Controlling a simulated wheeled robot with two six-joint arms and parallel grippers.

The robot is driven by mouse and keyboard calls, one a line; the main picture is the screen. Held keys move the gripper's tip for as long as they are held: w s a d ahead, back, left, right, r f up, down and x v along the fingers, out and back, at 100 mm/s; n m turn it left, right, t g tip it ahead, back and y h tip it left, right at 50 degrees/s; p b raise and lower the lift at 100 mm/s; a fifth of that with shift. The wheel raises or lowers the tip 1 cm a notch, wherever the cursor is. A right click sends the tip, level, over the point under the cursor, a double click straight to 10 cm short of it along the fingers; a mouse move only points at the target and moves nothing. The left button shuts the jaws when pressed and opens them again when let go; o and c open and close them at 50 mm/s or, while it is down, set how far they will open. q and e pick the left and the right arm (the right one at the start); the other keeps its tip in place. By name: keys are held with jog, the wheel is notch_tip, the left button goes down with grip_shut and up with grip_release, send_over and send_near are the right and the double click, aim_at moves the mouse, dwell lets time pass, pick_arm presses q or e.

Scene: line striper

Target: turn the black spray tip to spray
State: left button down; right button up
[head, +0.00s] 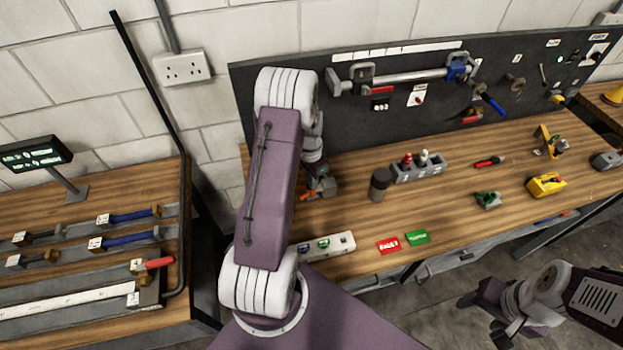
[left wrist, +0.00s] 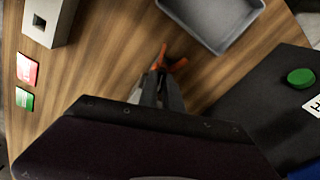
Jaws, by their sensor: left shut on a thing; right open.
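My left gripper (head: 318,188) reaches down over the left part of the workbench (head: 345,265). In the left wrist view its fingers (left wrist: 160,84) are shut at a small orange-red forked guard (left wrist: 171,65). The guard also shows in the head view (head: 306,196), partly covered by my arm. A small dark piece between the fingertips appears to be the black spray tip, mostly hidden by the fingers, so its turn cannot be read. My right gripper (head: 484,318) is open and empty, off the bench's front edge at the lower right.
A dark cylinder (head: 380,184) and a grey holder (head: 418,168) with red and white-topped items stand right of my left gripper. Red (head: 388,245) and green (head: 418,237) cards lie near the front edge. A grey tray (left wrist: 226,44) is close by. The dark tool board (head: 350,130) stands behind.

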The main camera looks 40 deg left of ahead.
pick_arm(q)
jog(key=n, duration=0.4)
jog(key=shift+n, duration=0.3)
jog(key=n+p, duration=0.1)
jog(key=n, duration=0.6)
jog(key=shift+n+y, duration=0.3)
jog(key=shift+n, duration=0.8)
